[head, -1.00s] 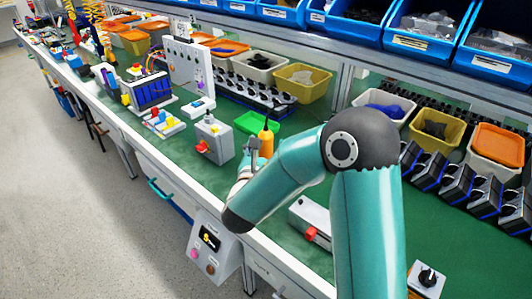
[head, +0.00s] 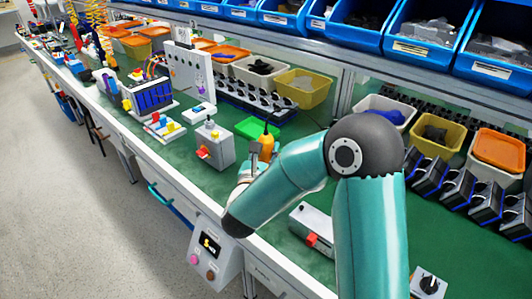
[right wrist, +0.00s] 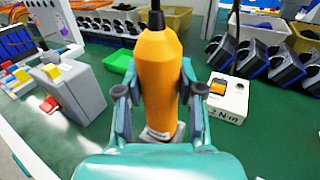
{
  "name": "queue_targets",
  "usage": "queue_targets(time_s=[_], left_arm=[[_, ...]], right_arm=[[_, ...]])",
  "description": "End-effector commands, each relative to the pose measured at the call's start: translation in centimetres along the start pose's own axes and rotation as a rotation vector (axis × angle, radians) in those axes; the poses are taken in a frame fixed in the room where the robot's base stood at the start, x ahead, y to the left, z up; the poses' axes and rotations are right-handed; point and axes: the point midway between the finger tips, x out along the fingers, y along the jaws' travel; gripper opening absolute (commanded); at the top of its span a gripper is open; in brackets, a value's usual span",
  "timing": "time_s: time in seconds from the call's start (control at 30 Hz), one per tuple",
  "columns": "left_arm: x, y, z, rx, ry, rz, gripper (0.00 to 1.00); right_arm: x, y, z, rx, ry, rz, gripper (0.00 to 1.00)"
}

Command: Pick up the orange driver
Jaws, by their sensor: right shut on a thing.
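The orange driver (head: 267,142) stands upright with its black top and cord upward. In the right wrist view the driver (right wrist: 158,80) fills the middle, between the two fingers of my right gripper (right wrist: 158,95). The right gripper is shut on its orange body. In the head view my right gripper (head: 256,153) is at the driver, partly hidden by my own arm. My left gripper does not show.
A grey box with a red knob (head: 214,146) stands left of the driver. A green tray (head: 246,127) lies behind it. Grey boxes with black knobs (head: 470,190) line the bench at right.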

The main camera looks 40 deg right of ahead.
Motion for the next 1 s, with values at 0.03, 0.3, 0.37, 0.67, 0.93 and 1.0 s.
queue_targets(time_s=[0.03,0.3,0.37,0.67,0.93,1.0], left_arm=[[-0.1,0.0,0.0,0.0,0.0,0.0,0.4],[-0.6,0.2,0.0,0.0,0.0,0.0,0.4],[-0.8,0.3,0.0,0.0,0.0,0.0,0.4],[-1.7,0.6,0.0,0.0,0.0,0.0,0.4],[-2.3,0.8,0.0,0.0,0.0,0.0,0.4],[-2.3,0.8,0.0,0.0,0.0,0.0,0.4]], right_arm=[[0.0,0.0,0.7,0.005,-0.005,-0.001,0.0],[0.0,0.0,4.6,0.009,-0.007,-0.001,0.0],[0.0,-0.1,5.8,0.01,-0.007,-0.001,0.0],[0.0,-0.1,13.5,0.012,-0.007,-0.001,0.0],[0.0,-0.1,18.3,0.007,-0.005,0.0,0.0],[0.0,-0.1,18.9,0.006,-0.004,-0.001,0.0]])
